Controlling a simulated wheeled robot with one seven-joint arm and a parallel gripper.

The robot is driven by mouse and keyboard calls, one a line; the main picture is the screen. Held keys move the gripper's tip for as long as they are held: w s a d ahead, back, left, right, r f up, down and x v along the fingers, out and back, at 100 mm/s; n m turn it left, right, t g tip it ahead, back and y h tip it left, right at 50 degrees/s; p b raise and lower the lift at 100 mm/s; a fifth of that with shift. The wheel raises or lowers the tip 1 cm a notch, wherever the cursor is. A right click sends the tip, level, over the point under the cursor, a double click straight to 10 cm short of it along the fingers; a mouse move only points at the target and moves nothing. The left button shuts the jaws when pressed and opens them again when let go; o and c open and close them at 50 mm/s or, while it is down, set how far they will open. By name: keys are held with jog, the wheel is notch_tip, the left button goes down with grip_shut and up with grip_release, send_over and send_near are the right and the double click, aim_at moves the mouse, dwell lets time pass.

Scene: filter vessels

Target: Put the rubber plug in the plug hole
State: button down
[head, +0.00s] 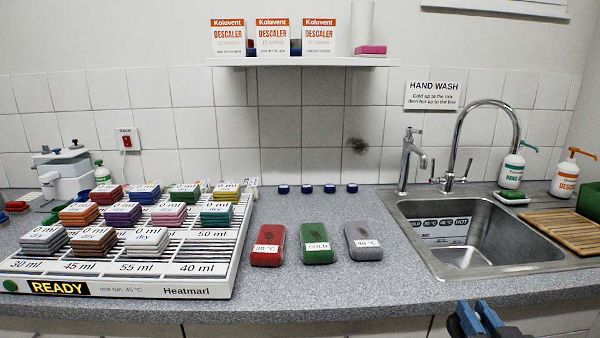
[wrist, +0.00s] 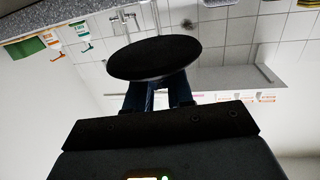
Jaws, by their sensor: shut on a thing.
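My gripper (head: 478,319) shows at the bottom edge of the head view, in front of the counter and below the sink. In the wrist view my gripper (wrist: 160,92) is shut on the rubber plug (wrist: 153,58), a round black disc held at the fingertips. The plug cannot be made out in the head view. The steel sink (head: 437,263) is set into the counter at the right, above and beyond my gripper. I cannot make out the plug hole in the basin; the near wall may hide it.
A tall curved tap (head: 517,128) and a smaller tap (head: 408,160) stand behind the sink. A wooden rack (head: 560,233) lies at its right. Three labelled sponges, red (head: 267,245), green and grey, lie left of it. A white drying rack (head: 225,270) fills the left counter.

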jog(key=s+a+f, duration=0.1)
jog(key=a+f, duration=0.1)
jog(key=f, duration=0.6)
jog(key=s+a+f+n+y, duration=0.1)
jog(key=s+a+f, duration=0.1)
jog(key=f, duration=0.6)
jog(key=s+a+f+y, duration=0.1)
jog(key=a+f, duration=0.3)
jog(key=f, duration=0.4)
jog(key=shift+s+n, duration=0.3)
jog(key=shift+s, duration=0.05)
jog(key=shift+f, duration=0.1)
